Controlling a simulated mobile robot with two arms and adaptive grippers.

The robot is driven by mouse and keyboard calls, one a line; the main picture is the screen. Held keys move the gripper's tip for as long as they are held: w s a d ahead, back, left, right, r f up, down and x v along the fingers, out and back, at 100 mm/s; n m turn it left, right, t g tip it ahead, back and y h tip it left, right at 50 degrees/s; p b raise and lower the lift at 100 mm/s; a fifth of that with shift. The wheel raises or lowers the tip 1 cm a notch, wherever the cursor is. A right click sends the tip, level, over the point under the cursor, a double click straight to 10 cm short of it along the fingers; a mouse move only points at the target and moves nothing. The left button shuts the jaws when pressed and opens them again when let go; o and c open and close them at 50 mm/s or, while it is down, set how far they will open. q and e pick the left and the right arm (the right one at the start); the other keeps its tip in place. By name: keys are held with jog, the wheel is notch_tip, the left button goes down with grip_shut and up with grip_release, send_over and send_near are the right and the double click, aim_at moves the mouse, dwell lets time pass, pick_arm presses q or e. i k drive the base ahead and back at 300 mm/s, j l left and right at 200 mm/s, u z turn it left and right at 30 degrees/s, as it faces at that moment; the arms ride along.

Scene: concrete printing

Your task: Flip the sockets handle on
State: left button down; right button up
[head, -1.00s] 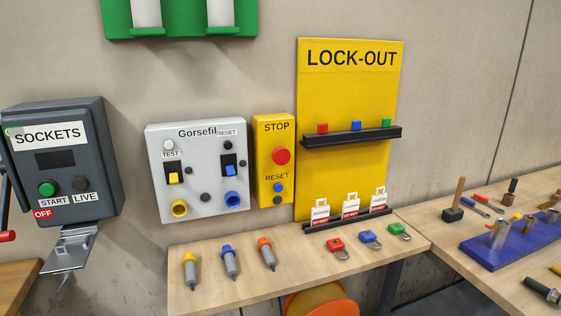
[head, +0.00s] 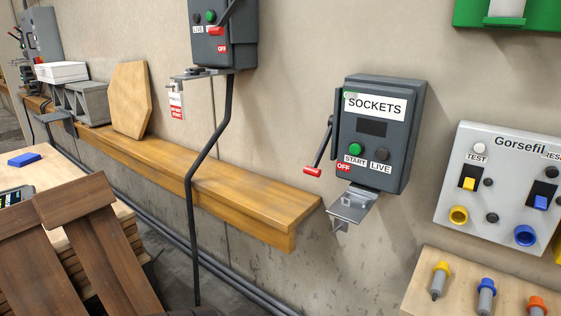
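The dark grey SOCKETS box (head: 398,155) hangs on the wall right of centre in the head view. Its handle (head: 322,150) is a dark lever on the box's left side. The lever slants down to a red grip (head: 312,172), which sits low beside a red OFF label (head: 343,167). A green START button (head: 355,150) and a dark LIVE button (head: 382,154) are on the front. A metal hasp bracket (head: 352,204) juts out below the box. Neither of my grippers shows in the view.
A wooden wall shelf (head: 215,185) runs to the left of the box. A second grey switch box (head: 222,45) with a red-gripped handle hangs further left. Wooden boards (head: 85,255) stand at the front left. The Gorsefil panel (head: 490,190) is at right, above a wooden table.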

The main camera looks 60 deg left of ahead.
aim_at(313, 170)
jog(key=u, duration=1.7)
